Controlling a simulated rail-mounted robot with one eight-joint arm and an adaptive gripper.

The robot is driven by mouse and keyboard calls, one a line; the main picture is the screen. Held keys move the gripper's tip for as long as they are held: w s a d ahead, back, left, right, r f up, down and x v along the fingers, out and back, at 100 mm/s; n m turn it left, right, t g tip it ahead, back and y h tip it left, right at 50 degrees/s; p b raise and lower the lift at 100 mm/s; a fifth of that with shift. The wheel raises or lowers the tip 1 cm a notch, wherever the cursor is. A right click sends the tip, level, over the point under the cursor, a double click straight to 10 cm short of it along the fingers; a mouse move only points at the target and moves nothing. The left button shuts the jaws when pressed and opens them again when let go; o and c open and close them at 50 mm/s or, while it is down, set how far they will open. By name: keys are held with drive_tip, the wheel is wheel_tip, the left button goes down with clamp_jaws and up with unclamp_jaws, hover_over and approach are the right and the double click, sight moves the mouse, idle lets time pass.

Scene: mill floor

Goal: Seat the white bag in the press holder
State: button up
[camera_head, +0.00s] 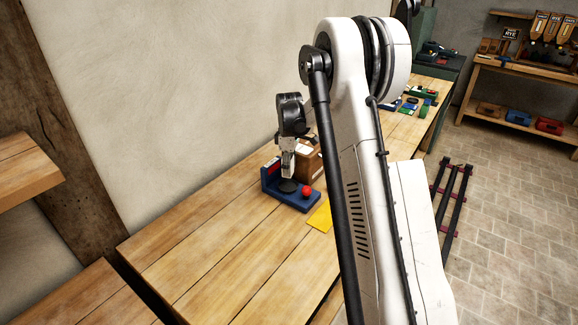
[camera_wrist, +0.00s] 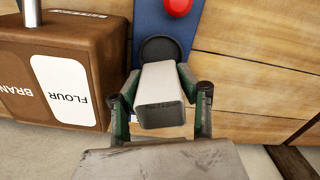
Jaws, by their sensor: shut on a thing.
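My gripper (camera_head: 289,151) points down over the blue press holder (camera_head: 292,201) on the wooden bench. In the wrist view my gripper (camera_wrist: 159,84) is shut on the white bag (camera_wrist: 160,82), with a green-sided finger on either side. The bag also shows as a small pale block (camera_head: 287,164) under my gripper in the head view. The holder shows in the wrist view as a blue base (camera_wrist: 148,20) with a dark round seat (camera_wrist: 160,47) and a red knob (camera_wrist: 178,5). The bag's far end overlaps the seat's near edge in that view. I cannot tell whether they touch.
A brown box (camera_wrist: 52,62) labelled FLOUR and BRAN stands close left of the bag in the wrist view. A yellow sheet (camera_head: 320,216) lies by the holder. Coloured items (camera_head: 418,104) sit farther along the bench. The near bench (camera_head: 200,262) is clear.

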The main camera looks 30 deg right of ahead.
sight(290, 187)
drive_tip(key=shift+f+b, duration=0.65)
drive_tip(key=shift+f, duration=1.7)
drive_tip(key=shift+b, duration=0.65)
drive_tip(key=shift+f+b, duration=0.55)
drive_tip(key=shift+f, duration=0.1)
drive_tip(key=o, duration=1)
drive_tip(key=shift+r+p, duration=1.95)
drive_tip(key=shift+r, duration=3.6)
